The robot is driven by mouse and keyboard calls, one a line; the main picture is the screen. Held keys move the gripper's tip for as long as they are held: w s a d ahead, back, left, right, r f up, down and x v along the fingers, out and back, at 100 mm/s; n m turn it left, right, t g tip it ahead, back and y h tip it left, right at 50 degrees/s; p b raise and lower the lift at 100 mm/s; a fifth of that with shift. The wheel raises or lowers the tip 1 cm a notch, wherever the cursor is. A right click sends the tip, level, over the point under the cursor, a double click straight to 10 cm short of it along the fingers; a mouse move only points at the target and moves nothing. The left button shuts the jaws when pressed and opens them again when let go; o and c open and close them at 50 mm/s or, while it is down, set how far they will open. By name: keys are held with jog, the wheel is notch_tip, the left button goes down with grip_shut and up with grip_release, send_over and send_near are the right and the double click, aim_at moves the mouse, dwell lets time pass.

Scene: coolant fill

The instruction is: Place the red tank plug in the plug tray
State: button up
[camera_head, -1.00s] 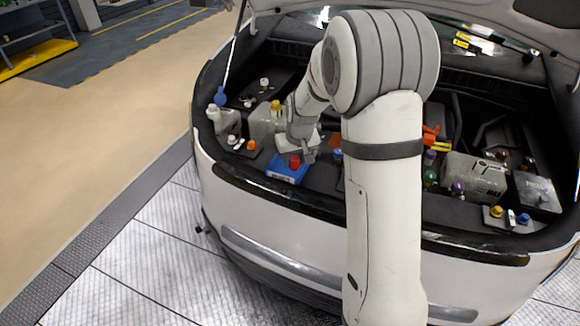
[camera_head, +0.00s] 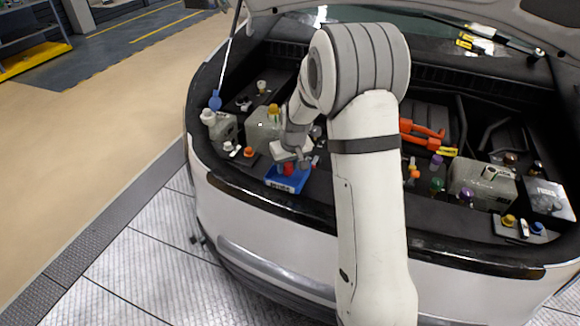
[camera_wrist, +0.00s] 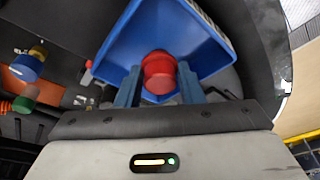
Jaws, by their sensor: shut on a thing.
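The red tank plug (camera_wrist: 158,75) is between the two fingers of my gripper (camera_wrist: 158,90) in the wrist view, and the gripper is shut on it. The blue plug tray (camera_wrist: 120,40) lies behind and around the plug in that view. In the head view the tray (camera_head: 291,184) sits at the front left edge of the engine bay. The red plug (camera_head: 288,169) shows over the tray there, just under my gripper (camera_head: 292,160). I cannot tell whether the plug touches the tray floor.
A tank with a yellow cap (camera_head: 264,130) stands left of my arm. A white-capped bottle (camera_head: 218,125) is farther left. The bay's front rim runs close to the tray.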

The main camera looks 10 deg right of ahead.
jog(key=shift+f, duration=0.6)
jog(key=shift+f, duration=0.2)
jog(key=o, duration=0.8)
jog(key=shift+s+r, duration=0.1)
jog(key=a+b+v, duration=0.1)
jog(key=v, duration=1.1)
jog(key=s+r+m, duration=0.1)
jog(key=s+r, duration=0.1)
jog(key=s, duration=1.2)
jog(key=s+d+r+m, duration=0.1)
jog(key=s+r, duration=0.2)
jog(key=s, duration=1.1)
jog(key=shift+s+h, duration=0.25)
jog(key=shift+h, duration=0.05)
